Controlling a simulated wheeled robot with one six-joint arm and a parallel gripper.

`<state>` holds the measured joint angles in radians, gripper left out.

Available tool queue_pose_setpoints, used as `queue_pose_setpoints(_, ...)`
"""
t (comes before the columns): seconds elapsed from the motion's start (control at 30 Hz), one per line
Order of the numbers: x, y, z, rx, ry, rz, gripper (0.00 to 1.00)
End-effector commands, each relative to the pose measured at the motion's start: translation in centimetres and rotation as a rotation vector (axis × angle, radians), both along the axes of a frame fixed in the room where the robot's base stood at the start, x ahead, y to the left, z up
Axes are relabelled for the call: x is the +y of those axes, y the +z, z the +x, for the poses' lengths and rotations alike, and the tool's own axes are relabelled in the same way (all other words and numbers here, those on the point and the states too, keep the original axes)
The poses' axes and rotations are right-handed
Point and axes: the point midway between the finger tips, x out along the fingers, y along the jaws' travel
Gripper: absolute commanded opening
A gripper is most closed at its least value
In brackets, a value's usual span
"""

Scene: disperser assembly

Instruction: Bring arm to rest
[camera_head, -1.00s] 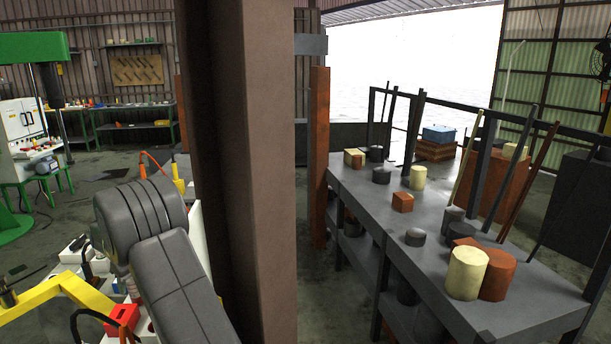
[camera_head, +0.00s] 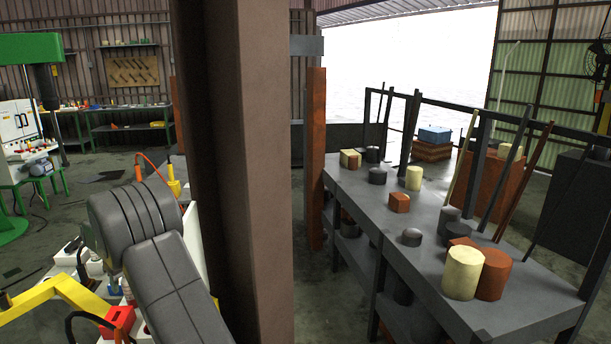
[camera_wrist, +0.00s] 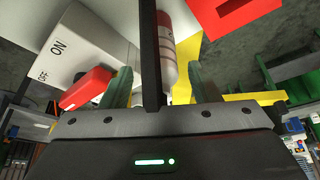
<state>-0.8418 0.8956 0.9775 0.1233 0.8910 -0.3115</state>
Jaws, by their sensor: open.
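My gripper (camera_wrist: 160,88) shows in the wrist view. Its two green-grey fingers stand wide apart. A dark upright bar and a red and white cylinder (camera_wrist: 168,50) show between the fingers, apparently beyond them; I cannot tell how far. No held thing is clear to see. In the head view my grey arm (camera_head: 170,270) is bent at the lower left, and the gripper itself is out of sight there.
A white switch box (camera_wrist: 85,45) marked ON and OFF lies close to my gripper. A brown column (camera_head: 240,170) stands just right of my arm. A grey workbench (camera_head: 455,220) with several blocks and cylinders runs along the right. A red box (camera_head: 118,320) and yellow frame (camera_head: 50,290) are lower left.

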Motion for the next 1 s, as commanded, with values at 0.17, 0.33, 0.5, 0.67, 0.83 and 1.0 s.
queue_pose_setpoints(0.17, -0.1, -2.6, -0.1, 0.003, 0.0, -0.004, 0.56)
queue_pose_setpoints(0.33, -1.1, 0.3, -0.5, -0.003, 0.001, 0.003, 0.56)
queue_pose_setpoints(0.5, -2.2, 3.3, -1.1, -0.002, 0.0, 0.002, 0.56)
queue_pose_setpoints(0.67, -3.3, 6.3, -1.7, -0.002, 0.0, 0.002, 0.56)
queue_pose_setpoints(0.83, -3.8, 7.4, -2.0, 0.004, 0.0, -0.003, 0.56)
queue_pose_setpoints(1.0, -2.6, 4.2, -1.4, 0.004, 0.001, -0.004, 0.56)
